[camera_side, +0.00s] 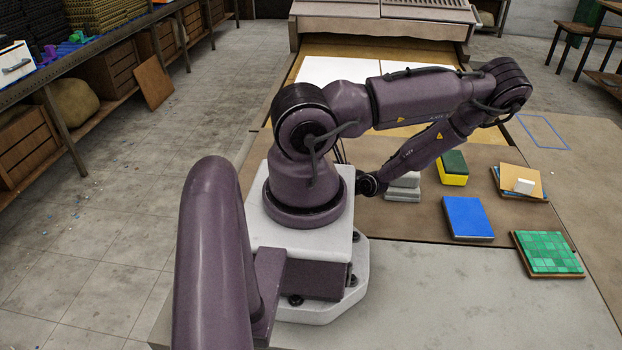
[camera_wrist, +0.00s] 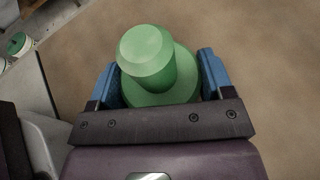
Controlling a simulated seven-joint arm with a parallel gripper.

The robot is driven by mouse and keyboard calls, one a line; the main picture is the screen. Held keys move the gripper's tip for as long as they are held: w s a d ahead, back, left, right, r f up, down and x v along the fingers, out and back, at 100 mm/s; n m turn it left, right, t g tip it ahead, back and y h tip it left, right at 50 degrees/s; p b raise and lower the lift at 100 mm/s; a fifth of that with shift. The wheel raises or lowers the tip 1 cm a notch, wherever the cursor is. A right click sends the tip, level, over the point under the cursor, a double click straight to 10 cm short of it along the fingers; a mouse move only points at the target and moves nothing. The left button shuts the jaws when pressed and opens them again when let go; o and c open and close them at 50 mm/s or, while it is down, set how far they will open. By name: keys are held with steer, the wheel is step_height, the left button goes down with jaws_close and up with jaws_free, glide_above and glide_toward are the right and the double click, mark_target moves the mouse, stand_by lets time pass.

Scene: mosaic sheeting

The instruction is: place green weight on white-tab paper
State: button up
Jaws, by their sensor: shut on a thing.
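The green weight (camera_wrist: 150,62), a round base with a narrower knob on top, is between the blue fingers of my gripper (camera_wrist: 158,80) in the wrist view. My gripper is shut on it. Brown surface shows around and beyond it; whether the weight touches that surface I cannot tell. In the side view my gripper and the weight are hidden behind my arm. Two white sheets, a left one (camera_side: 322,70) and a right one (camera_side: 402,68), lie on a tan board at the back. I cannot make out a white tab on either, and my arm partly covers them.
Right of my arm lie grey blocks (camera_side: 404,187), a green-and-yellow block (camera_side: 453,168), a blue pad (camera_side: 467,217), a tan stack with a small white block (camera_side: 524,186) and a green tiled panel (camera_side: 547,252). A blue outlined rectangle (camera_side: 543,132) is bare.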

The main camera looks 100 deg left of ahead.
steer(key=shift+f, duration=0.1)
steer(key=o, duration=1.3)
